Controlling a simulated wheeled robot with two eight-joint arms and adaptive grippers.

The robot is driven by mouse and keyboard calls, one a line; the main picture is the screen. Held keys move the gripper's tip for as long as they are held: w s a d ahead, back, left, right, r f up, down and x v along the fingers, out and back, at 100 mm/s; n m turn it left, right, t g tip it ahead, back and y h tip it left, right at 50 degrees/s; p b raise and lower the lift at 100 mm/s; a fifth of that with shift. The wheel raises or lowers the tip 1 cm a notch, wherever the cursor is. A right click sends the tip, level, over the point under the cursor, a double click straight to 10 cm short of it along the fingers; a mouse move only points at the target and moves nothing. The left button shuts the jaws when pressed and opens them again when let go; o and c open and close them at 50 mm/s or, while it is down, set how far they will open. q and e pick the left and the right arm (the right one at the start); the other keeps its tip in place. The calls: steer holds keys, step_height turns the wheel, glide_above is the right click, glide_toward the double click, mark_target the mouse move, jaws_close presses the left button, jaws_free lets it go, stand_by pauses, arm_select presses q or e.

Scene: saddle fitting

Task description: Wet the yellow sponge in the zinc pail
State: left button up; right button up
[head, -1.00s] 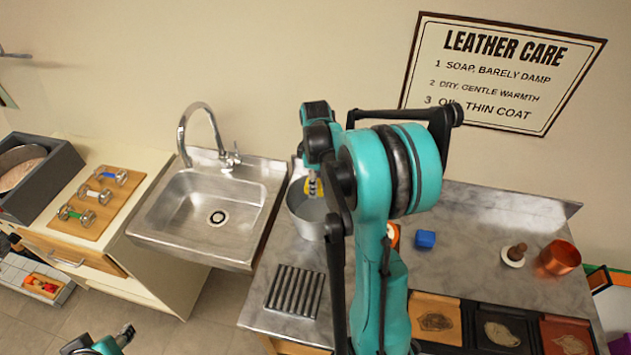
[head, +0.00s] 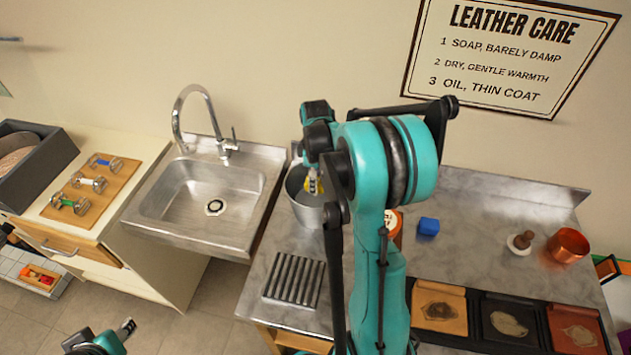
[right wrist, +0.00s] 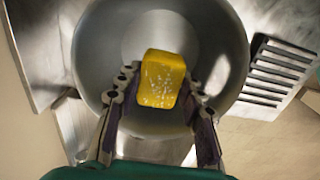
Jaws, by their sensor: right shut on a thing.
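The yellow sponge (right wrist: 160,79) is between the fingers of my right gripper (right wrist: 161,95), which is shut on it. In the right wrist view the sponge has pale specks on its face and lies over the mouth of the zinc pail (right wrist: 92,50). In the head view a bit of the sponge (head: 311,187) shows at my right gripper (head: 314,184), over the grey pail (head: 304,212). My arm hides part of the pail. Whether the sponge touches water I cannot tell. My left gripper (head: 127,326) is low at the left, far from the pail; its jaws are too small to judge.
A steel sink (head: 207,203) with a tap stands left of the pail. A slatted rack (head: 293,280) lies in front of it. A blue block (head: 428,226), a copper cup (head: 568,245) and leather trays (head: 438,307) are on the counter to the right.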

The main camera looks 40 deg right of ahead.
steer(key=shift+r, duration=0.1)
steer(key=shift+r+p, duration=2.55)
steer(key=shift+r, duration=1.05)
step_height(320, 180, up, 4)
steer(key=p, duration=0.2)
steer(key=shift+p, duration=0.35)
steer(key=shift+f, duration=0.1)
